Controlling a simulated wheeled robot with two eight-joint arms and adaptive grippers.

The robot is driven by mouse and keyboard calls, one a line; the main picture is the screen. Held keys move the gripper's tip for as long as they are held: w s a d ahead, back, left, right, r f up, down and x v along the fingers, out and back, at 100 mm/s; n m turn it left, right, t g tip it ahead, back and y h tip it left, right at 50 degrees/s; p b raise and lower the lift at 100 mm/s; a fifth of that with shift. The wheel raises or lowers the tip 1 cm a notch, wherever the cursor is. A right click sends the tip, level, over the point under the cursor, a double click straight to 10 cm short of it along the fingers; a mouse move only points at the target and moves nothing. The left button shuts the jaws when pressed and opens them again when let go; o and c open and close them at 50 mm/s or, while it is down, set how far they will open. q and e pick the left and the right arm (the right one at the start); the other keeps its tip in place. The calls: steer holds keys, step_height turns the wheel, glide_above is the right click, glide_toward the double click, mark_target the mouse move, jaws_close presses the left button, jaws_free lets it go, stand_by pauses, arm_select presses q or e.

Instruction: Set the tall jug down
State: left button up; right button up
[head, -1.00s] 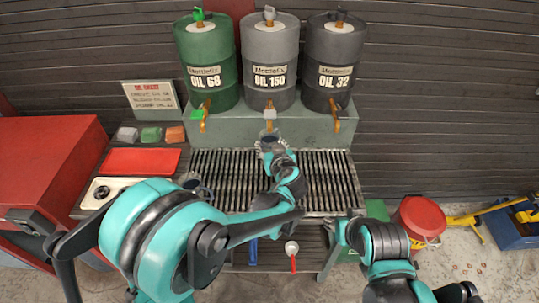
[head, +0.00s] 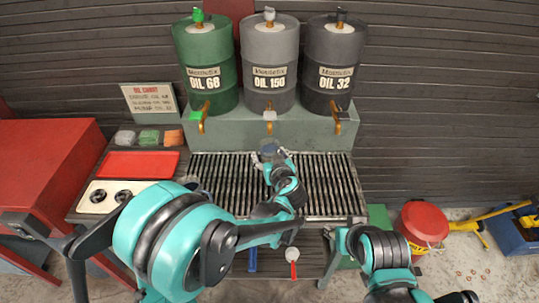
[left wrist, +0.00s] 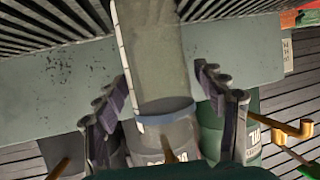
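The tall jug (left wrist: 152,60) is a grey cylinder with a dark bluish rim and white marks down one side. In the head view its top (head: 269,150) shows at the back of the slatted grille (head: 330,185), in front of the OIL 150 drum's tap. My left gripper (head: 270,157) has one finger on each side of it, and the fingers also flank it in the left wrist view (left wrist: 162,78). My right gripper's fingers do not show.
The green OIL 68 (head: 205,65), grey OIL 150 (head: 270,60) and dark OIL 32 (head: 333,60) drums stand on a ledge behind. A red tray (head: 140,163) lies left of the grille. The grille's right side is clear.

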arm_select(q)
steer(key=shift+s+d+r, duration=0.1)
steer(key=shift+s+r, duration=0.2)
steer(key=p+v, duration=0.4)
steer(key=v, duration=0.7)
steer(key=s+a+r+m+g, duration=0.1)
steer(key=s+a+g, duration=0.15)
steer(key=a, duration=0.45)
steer(key=s+a+g, duration=0.2)
steer(key=s+a, duration=0.2)
steer(key=a, duration=0.4)
steer(key=s+a+m+g+h, duration=0.1)
steer(key=s+a+h, duration=0.2)
steer(key=s, duration=0.8)
steer(key=shift+s+a+m, duration=0.2)
steer(key=shift+a+m, duration=0.1)
steer(key=shift+a, duration=0.8)
steer(key=shift+r+g, duration=0.1)
steer(key=shift+g, duration=0.15)
